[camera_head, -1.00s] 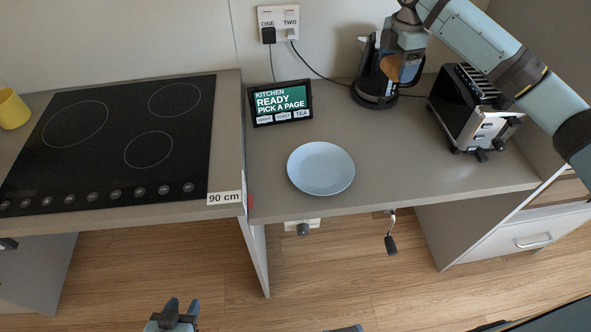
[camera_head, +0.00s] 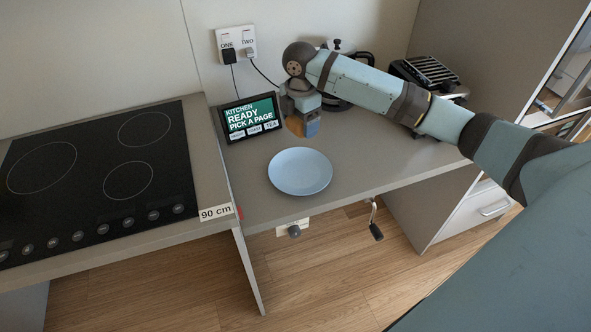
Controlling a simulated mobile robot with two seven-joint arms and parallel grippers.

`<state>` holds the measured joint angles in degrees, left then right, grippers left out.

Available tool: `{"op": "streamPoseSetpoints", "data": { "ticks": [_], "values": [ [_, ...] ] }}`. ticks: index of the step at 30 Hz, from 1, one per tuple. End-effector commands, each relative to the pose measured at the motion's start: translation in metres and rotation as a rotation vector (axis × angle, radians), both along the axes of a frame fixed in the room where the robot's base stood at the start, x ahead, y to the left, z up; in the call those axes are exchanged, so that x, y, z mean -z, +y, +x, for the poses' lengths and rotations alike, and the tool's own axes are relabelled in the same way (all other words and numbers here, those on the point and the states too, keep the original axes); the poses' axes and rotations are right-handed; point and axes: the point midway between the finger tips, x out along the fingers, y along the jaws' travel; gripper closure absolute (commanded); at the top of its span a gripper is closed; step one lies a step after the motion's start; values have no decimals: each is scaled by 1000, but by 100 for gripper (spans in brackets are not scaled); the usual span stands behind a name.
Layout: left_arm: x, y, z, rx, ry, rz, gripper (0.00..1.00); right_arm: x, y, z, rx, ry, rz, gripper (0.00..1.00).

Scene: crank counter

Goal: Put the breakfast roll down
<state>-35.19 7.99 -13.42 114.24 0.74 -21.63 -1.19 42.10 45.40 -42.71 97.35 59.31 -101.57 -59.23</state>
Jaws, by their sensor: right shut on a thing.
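The breakfast roll (camera_head: 294,127) is an orange-brown piece, partly covered by my right gripper (camera_head: 304,125). My right gripper points down and is shut on the roll. It holds the roll above the counter, just behind the far rim of the light blue plate (camera_head: 300,172) in this view. The plate lies empty on the grey counter (camera_head: 255,207). The exact gap under the roll is hard to tell. My left gripper is not in view.
A kitchen screen (camera_head: 251,118) stands just left of the gripper. A kettle (camera_head: 357,61) is partly hidden behind my right arm, and a toaster (camera_head: 430,72) stands at right. A black hob (camera_head: 90,185) lies left. A crank (camera_head: 375,222) hangs below the counter edge.

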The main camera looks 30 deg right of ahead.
Motion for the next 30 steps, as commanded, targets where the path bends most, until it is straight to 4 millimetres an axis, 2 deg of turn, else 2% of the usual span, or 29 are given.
{"op": "streamPoseSetpoints", "data": {
  "ticks": [1,6,12,20,27,30],
  "values": [
    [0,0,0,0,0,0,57,15,0,-1,0,6,0,34],
    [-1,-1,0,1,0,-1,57,62,0,-1,0,5,1,34],
    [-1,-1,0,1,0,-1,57,106,0,0,0,2,0,34],
    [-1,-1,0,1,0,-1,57,129,0,0,-1,1,0,34],
    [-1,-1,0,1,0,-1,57,162,0,0,0,2,1,34],
    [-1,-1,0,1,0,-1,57,167,0,0,-1,1,0,34]
  ]
}}
